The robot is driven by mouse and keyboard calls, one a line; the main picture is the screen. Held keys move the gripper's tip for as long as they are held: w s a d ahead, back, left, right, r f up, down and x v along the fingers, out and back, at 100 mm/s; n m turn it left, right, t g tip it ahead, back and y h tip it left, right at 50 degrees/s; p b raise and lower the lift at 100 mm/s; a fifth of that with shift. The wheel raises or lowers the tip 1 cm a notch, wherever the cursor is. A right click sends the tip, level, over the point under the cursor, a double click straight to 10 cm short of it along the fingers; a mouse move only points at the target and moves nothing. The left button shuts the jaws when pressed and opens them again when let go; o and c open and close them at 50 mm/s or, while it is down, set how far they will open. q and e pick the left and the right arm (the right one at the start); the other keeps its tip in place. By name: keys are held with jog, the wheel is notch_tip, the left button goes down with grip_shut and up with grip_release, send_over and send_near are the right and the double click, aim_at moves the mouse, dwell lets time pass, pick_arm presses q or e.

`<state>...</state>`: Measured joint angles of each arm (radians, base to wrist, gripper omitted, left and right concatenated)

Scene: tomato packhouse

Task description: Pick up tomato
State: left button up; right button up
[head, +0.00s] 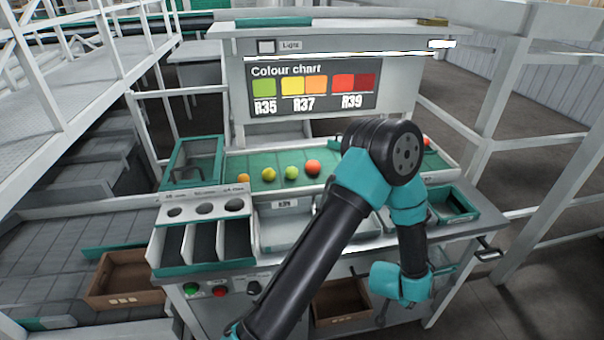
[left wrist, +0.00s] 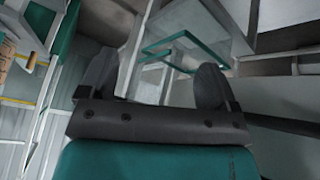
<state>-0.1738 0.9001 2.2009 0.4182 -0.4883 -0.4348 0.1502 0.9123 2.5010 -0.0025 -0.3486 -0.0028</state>
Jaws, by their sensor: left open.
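Several tomatoes lie in a row on the green sorting bed (head: 240,164): an orange one (head: 243,179), a yellow one (head: 268,174), a yellow-green one (head: 292,172) and a red one (head: 313,167). Another red tomato (head: 427,142) shows at the bed's right end, beyond my arm. My left gripper (head: 384,312) hangs low in front of the bench, right of centre, well away from the tomatoes. In the left wrist view its jaws (left wrist: 155,80) stand apart with nothing between them; no tomato shows there. My right gripper is out of view.
A colour chart (head: 314,70) stands behind the bed. A three-slot divider (head: 172,240) and grey trays (head: 285,230) line the bench front.

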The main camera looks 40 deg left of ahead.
pick_arm(q)
jog(key=w+d+r+m+t+h, duration=0.2)
jog(key=w+d+r, duration=0.2)
jog(key=w+r, duration=0.9)
jog(key=w+a+r+m, duration=0.1)
jog(key=a+r, duration=0.1)
jog(key=w+a+r, duration=0.2)
jog(key=w+a+r+m, duration=0.1)
jog(key=w+a+r, duration=0.1)
jog(key=a, duration=0.1)
jog(key=shift+w+r+m+g+h, duration=0.1)
jog(key=shift+r+m+g+h, duration=0.2)
jog(key=shift+r+g, duration=0.1)
jog(key=w+a+r+m+g, duration=0.1)
jog(key=a+r+m+g, duration=0.15)
jog(key=a, duration=1.15)
notch_tip(320, 180, up, 12)
jog(key=m+g+y, duration=0.4)
jog(key=g+y, duration=0.1)
send_over(291, 168)
jog(key=shift+w+a+r, duration=0.1)
jog(key=shift+r, duration=0.1)
jog(key=shift+f, duration=0.1)
notch_tip(291, 168, down, 12)
jog(key=shift+f, duration=0.1)
